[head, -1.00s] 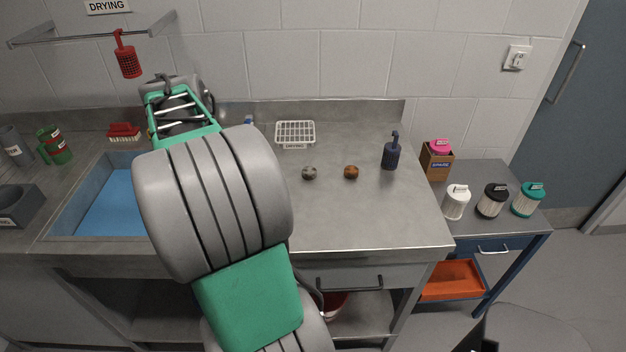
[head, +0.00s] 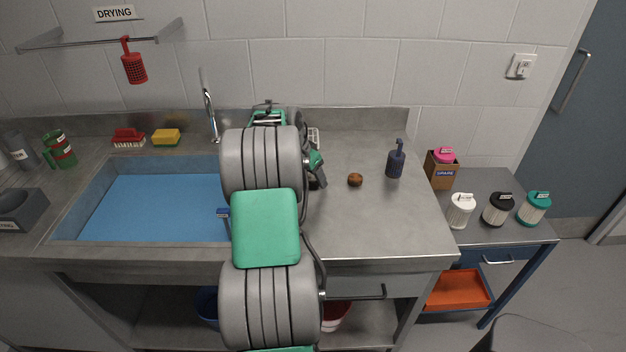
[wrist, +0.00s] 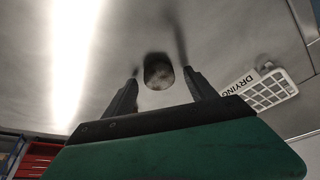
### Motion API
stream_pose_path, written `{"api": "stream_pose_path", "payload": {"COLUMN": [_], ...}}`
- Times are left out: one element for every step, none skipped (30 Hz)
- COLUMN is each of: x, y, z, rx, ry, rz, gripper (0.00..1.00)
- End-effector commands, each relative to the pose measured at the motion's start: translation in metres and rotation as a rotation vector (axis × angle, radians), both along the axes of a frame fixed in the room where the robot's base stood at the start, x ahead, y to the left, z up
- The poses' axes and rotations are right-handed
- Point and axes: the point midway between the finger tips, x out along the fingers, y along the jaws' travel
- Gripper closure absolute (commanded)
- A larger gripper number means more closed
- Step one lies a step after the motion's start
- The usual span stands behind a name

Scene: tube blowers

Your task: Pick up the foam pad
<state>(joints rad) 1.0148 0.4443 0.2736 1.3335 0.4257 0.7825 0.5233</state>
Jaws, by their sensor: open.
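A yellow block (head: 166,137), which looks like the foam pad, lies on the back ledge behind the sink in the head view. My gripper (wrist: 160,73) is open over the steel counter in the wrist view. A small grey speckled round thing (wrist: 158,75) shows between its two fingertips, and I cannot tell if they touch it. In the head view my arm hides that grey thing and most of the gripper. A brown round thing (head: 355,180) lies on the counter to the right of the gripper.
A white wire rack (wrist: 268,90) with a DRYING label stands close by. A dark blue bottle (head: 395,162) stands at the counter's right. The sink (head: 150,205) lies left of my arm. A red brush (head: 128,138) sits left of the yellow block. The front right counter is clear.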

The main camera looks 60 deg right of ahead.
Motion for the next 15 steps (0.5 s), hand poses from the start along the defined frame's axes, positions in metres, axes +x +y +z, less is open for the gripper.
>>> {"api": "stream_pose_path", "payload": {"x": [0.0002,0.0002,0.0002,0.0002,0.0002,0.0003,0.0003,0.0003,0.0004,0.0003,0.0004,0.0004,0.0004,0.0005,0.0005], "y": [0.0001,0.0002,0.0002,0.0004,0.0004,0.0004,0.0004,0.0004,0.0005,0.0004,0.0005,0.0005,0.0005,0.0005,0.0005], "z": [-0.0001,-0.0001,-0.0001,-0.0001,-0.0001,0.0000,0.0000,0.0001,0.0001,0.0001,0.0002,0.0002,0.0002,0.0002,0.0002], "rx": [0.000,0.000,0.000,0.000,0.000,0.000,0.001,0.001,0.001,0.001,0.001,0.001,0.001,0.001,0.001], "ry": [0.000,0.000,0.000,0.000,0.000,0.000,0.000,0.000,0.000,0.000,0.000,0.000,0.000,0.000,0.000], "rz": [0.000,0.001,0.001,0.001,0.001,0.001,0.001,0.001,0.001,0.001,0.001,0.001,0.001,0.001,0.001], "gripper": [0.35,0.37,0.41,0.43,0.46,0.49,0.51,0.54,0.57,0.60,0.62,0.65,0.68,0.70,0.73]}}
